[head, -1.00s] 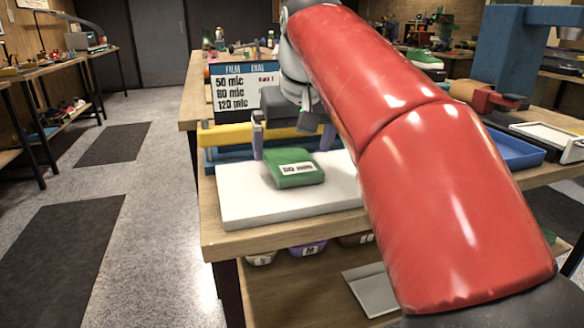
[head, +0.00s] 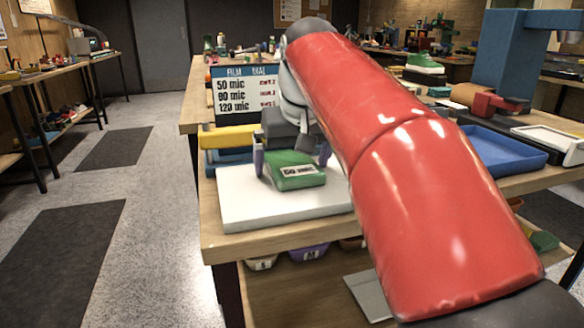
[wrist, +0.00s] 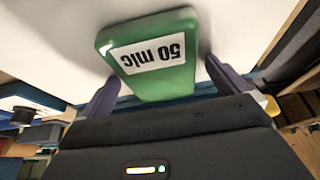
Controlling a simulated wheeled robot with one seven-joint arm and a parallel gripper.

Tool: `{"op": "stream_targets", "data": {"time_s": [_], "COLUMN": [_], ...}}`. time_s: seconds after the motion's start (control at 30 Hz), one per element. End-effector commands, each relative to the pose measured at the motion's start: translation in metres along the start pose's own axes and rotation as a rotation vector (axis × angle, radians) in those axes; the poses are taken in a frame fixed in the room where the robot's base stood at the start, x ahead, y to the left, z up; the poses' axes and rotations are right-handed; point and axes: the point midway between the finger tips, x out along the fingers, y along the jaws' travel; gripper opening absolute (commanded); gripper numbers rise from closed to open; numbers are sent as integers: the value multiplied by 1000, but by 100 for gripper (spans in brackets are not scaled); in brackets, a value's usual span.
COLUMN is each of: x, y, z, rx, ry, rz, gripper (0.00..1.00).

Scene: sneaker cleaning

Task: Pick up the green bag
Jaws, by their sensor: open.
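The green bag (head: 296,178) lies flat on a white slab (head: 240,205) near the table's left front corner. It bears a white label reading "50 mic", which shows upside down on the green bag in the wrist view (wrist: 150,82). My gripper (head: 291,165) is open, with its purple fingers on either side of the bag's far end. In the wrist view my gripper's fingertips (wrist: 160,85) stand left and right of the bag, with small gaps visible. My red arm covers the right part of the slab in the head view.
Behind the slab are a yellow bar (head: 226,137) and a sign (head: 245,93) listing film sizes. A blue tray (head: 500,150) and a blue stand (head: 505,60) are at the right. Labelled bins (head: 310,252) sit below the tabletop.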

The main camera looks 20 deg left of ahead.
Motion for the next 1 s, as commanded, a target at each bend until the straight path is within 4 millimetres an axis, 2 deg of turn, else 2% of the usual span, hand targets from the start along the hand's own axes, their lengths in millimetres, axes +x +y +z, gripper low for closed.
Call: {"op": "stream_targets", "data": {"time_s": [0.07,0.4,0.77,1.0], "x": [0,1,-1,-10], "y": [0,0,0,2], "z": [0,0,0,-5], "rx": [0,0,-1,1], "ry": [-2,-3,-4,-3], "rz": [0,1,1,0], "gripper": [93,49,49,49]}}
